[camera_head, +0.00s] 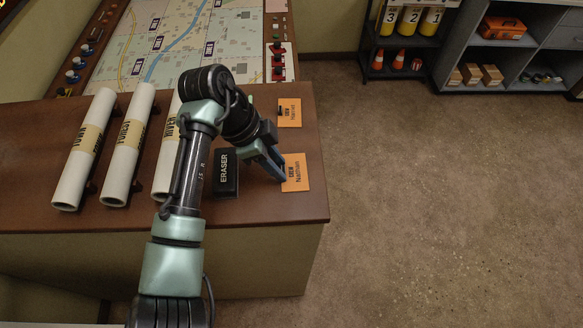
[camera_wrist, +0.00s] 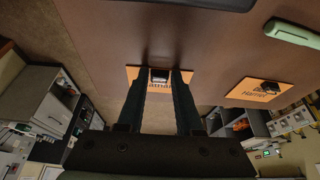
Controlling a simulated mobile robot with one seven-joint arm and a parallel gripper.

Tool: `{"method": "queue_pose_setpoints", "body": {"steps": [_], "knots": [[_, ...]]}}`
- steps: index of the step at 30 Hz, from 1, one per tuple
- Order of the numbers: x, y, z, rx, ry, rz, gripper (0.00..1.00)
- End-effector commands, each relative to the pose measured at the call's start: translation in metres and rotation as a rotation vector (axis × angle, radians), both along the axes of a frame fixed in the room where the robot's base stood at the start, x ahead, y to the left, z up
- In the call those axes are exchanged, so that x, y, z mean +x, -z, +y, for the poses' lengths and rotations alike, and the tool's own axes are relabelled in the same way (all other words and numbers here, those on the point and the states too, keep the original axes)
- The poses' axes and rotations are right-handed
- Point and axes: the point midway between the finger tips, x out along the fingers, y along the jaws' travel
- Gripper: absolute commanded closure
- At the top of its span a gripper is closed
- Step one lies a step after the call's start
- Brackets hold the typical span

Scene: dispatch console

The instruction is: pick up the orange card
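Two orange crew cards lie on the brown console top. The nearer one, the Nathan card (camera_head: 297,180), is by the right edge; it also shows in the wrist view (camera_wrist: 159,88). The farther one, the Harriet card (camera_head: 294,108), appears at the right of the wrist view (camera_wrist: 252,94). Each has a small dark raised piece on it. My gripper (camera_head: 281,177) is at the nearer card. In the wrist view its two fingers (camera_wrist: 162,73) stand apart, one on each side of the card's raised piece. They partly hide the card, and I cannot tell whether they touch it.
A black eraser (camera_head: 226,174) lies left of the nearer card. White tubes (camera_head: 126,146) rest farther left, partly behind my arm. A map board (camera_head: 178,45) is at the back. Shelves (camera_head: 500,50) stand across the open carpet (camera_head: 440,200).

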Motion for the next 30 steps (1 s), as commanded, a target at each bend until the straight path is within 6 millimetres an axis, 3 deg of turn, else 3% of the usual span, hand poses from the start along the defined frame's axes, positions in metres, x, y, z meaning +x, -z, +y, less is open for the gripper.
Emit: {"method": "queue_pose_setpoints", "body": {"steps": [1, 5, 17, 20, 30], "knots": [[0.000, 0.000, 0.000, 0.000, 0.000, 0.000, 0.76], [0.000, 0.000, 0.000, 0.000, 0.000, 0.000, 1.00], [0.001, -0.003, 0.000, 0.000, 0.001, -0.003, 1.00], [0.001, -0.013, 0.000, 0.001, 0.002, -0.005, 1.00], [0.001, -0.081, 0.000, 0.002, 0.002, -0.005, 1.00]]}}
